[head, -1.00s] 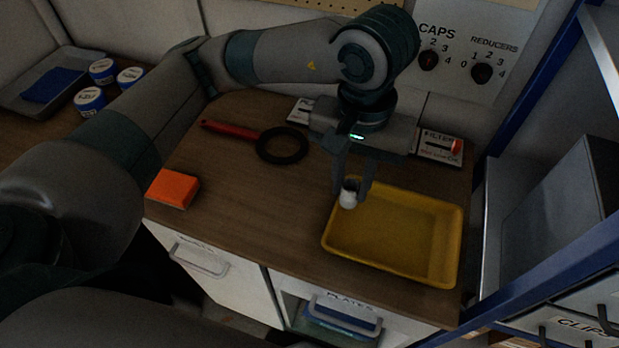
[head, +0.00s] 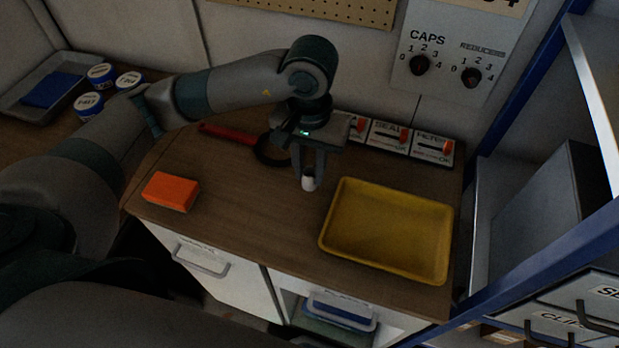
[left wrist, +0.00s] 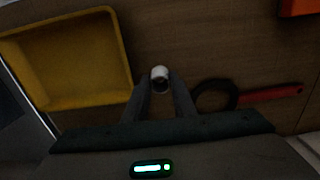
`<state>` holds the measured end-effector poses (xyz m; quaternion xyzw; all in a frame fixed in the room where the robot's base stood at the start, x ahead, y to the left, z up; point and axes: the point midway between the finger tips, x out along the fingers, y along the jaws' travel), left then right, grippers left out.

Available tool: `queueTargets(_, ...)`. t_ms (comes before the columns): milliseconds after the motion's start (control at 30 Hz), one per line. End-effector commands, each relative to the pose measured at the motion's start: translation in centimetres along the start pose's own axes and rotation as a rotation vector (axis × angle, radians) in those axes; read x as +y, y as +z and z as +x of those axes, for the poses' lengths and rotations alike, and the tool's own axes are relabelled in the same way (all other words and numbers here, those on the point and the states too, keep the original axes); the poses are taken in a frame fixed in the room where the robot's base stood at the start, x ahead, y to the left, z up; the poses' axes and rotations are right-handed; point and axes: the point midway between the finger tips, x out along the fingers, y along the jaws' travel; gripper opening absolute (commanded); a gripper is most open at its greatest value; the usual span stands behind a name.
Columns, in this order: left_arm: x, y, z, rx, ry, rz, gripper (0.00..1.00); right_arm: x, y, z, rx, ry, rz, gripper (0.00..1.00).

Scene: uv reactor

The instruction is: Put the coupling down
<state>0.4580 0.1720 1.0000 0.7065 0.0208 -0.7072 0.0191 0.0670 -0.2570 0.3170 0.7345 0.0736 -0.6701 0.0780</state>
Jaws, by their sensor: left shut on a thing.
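The coupling (head: 309,183) is a small white cylinder held between the fingertips of my left gripper (head: 309,172). My left gripper is shut on it and points down over the wooden counter, just left of the yellow tray. In the left wrist view the coupling (left wrist: 159,74) shows as a white piece with a dark opening, between the fingertips (left wrist: 161,85). I cannot tell whether its lower end touches the counter. My right gripper is not in view.
The yellow tray (head: 333,225) looks empty. A red-handled tool with a black ring (head: 226,131) lies behind my gripper, partly hidden. An orange block (head: 170,191) lies at the left. Labelled switch panels (head: 433,148) line the back. The counter between block and tray is clear.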

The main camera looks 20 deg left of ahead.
Motion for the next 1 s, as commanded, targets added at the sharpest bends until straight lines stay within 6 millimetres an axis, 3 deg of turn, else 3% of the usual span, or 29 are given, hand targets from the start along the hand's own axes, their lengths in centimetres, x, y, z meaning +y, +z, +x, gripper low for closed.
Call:
queueTargets(167,0.0,0.0,0.5,-0.002,-0.001,-0.001,0.03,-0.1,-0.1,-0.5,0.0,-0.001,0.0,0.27)
queueTargets(500,0.0,0.0,3.7,-0.001,-0.001,-0.001,0.03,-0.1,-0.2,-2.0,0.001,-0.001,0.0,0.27)
queueTargets(1000,0.0,0.0,4.3,0.001,0.0,0.0,0.03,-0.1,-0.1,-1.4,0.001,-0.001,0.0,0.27)
